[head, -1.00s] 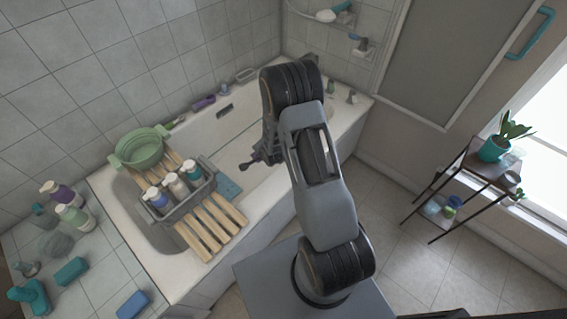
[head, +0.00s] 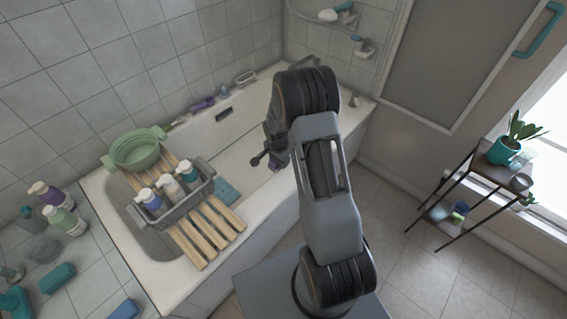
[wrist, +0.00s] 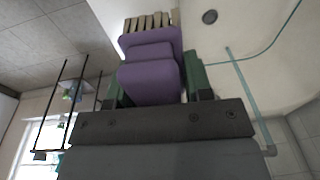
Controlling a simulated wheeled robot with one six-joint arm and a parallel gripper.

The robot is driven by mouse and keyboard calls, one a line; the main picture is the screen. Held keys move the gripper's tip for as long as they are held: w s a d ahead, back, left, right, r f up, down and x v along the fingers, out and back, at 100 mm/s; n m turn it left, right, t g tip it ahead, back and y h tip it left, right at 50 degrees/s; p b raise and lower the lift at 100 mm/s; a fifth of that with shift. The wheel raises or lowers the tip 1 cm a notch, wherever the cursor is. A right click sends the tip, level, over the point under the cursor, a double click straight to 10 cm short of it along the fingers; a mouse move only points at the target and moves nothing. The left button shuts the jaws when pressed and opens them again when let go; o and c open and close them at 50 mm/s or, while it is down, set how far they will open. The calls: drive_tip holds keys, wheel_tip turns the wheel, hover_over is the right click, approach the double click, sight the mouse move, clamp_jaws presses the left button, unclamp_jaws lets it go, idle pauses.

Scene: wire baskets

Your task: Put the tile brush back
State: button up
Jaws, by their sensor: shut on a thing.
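The tile brush (wrist: 150,82) is purple with a row of pale bristles at its far end, in the upper middle of the wrist view. My gripper (wrist: 155,72) is shut on it, with green fingers on both sides of the purple body. In the head view my gripper (head: 268,158) is over the bathtub (head: 262,198), near its front rim. A small purple part of the brush (head: 275,164) shows beside the gripper there; my arm hides much of the rest.
A grey basket (head: 188,205) with several pump bottles sits on a wooden rack (head: 222,222) across the tub, beside a green basin (head: 136,150). Corner wall shelves (head: 365,50) hold small things. A plant stand (head: 465,195) is at right.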

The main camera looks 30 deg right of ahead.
sight(284, 176)
drive_tip(key=shift+s+d+r+g+b, duration=0.15)
drive_tip(key=shift+s+d+g+b, duration=0.15)
drive_tip(key=shift+s+d+g, duration=0.15)
drive_tip(key=shift+s+d+r, duration=0.1)
drive_tip(key=shift+s+r, duration=0.05)
drive_tip(key=shift+s, duration=0.05)
drive_tip(key=shift+r, duration=0.1)
drive_tip(key=shift+f+b, duration=2.95)
drive_tip(key=shift+f, duration=0.45)
drive_tip(key=shift+f+b, duration=0.65)
drive_tip(key=shift+b, duration=0.15)
drive_tip(key=o, duration=1.3)
drive_tip(key=shift+c, duration=0.2)
